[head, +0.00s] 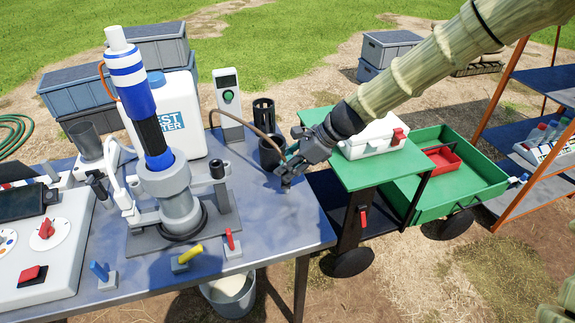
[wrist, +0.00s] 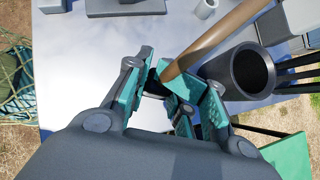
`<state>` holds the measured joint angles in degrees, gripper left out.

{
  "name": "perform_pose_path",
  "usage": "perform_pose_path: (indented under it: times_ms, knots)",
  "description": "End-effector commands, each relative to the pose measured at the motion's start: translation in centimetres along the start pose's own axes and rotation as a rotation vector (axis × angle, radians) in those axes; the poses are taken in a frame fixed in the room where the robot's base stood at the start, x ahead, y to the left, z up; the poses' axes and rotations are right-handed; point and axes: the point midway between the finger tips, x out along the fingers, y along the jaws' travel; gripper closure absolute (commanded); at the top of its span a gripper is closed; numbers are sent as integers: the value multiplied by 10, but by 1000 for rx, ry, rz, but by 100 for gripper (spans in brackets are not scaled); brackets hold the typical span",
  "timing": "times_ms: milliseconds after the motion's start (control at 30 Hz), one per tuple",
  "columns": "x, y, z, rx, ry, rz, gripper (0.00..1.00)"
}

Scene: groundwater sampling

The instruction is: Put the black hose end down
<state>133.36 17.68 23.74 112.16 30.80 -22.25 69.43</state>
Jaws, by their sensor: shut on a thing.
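My gripper (head: 287,170) is near the right end of the grey table (head: 262,215), low over its top. In the wrist view, its teal-padded fingers (wrist: 160,92) are shut on the black hose end (wrist: 152,84). The brown hose (wrist: 215,43) runs from there toward the upper right. In the head view the brown hose (head: 236,117) arches from beside the white meter box to my gripper. The fingers hide most of the black end, and I cannot tell whether it touches the table.
A dark open cup (head: 268,155) stands close beside my gripper; it also shows in the wrist view (wrist: 243,72). A slotted black holder (head: 263,108) stands behind it. A green cart (head: 365,170) adjoins the right. Bare tabletop lies left and front of my gripper.

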Motion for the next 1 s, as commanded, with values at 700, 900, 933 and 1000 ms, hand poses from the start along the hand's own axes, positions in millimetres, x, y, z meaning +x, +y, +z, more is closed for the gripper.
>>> perform_pose_path:
  times_ms: [700, 900, 933, 1000]
  knots:
    - [4, 0, -4, 1, 0, 0, 45]
    - [-1, 0, 1, -2, 0, -1, 45]
    - [-3, 0, 3, -3, 1, -2, 45]
    - [-10, 0, 4, -1, 1, -2, 45]
